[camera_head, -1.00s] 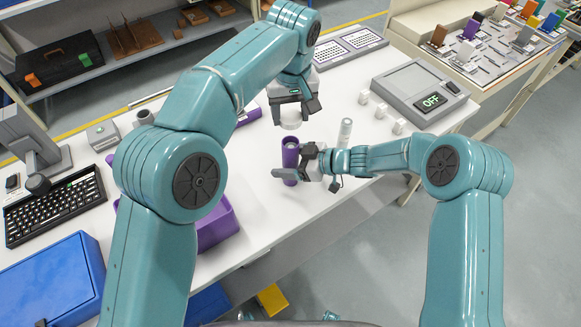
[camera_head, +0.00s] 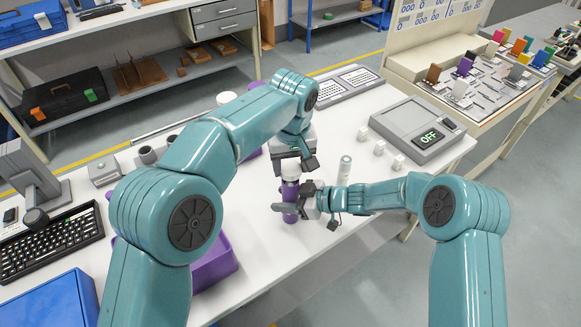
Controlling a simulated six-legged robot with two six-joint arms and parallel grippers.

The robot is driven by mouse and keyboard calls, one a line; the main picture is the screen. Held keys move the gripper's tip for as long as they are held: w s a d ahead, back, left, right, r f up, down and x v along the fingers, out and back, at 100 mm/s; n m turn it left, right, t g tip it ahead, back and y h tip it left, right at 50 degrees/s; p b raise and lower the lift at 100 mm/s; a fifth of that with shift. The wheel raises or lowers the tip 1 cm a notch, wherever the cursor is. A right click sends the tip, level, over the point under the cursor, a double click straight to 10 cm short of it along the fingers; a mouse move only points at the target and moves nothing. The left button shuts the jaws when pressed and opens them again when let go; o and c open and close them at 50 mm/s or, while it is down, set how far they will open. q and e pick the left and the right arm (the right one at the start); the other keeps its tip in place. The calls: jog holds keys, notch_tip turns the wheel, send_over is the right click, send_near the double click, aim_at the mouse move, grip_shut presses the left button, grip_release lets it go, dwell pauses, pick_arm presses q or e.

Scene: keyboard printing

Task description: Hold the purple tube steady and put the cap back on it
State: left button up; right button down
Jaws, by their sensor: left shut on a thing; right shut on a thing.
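The purple tube (camera_head: 290,191) stands upright on the white table in the head view. My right gripper (camera_head: 290,208) comes in from the right and is shut around the tube's lower part, hiding some of it. The white cap (camera_head: 291,171) sits at the top of the tube, in line with it. My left gripper (camera_head: 293,158) is above, pointing down, shut on the cap. I cannot tell whether the cap is fully seated.
A clear white-topped cylinder (camera_head: 344,170) stands just behind my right gripper. A purple bin (camera_head: 213,264), a keyboard (camera_head: 48,238) and a blue box (camera_head: 48,295) lie left.

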aim_at(290, 200)
pick_arm(q)
jog(key=shift+f, duration=0.4)
jog(key=shift+f, duration=0.1)
jog(key=shift+f, duration=0.8)
jog(key=shift+f, duration=0.6)
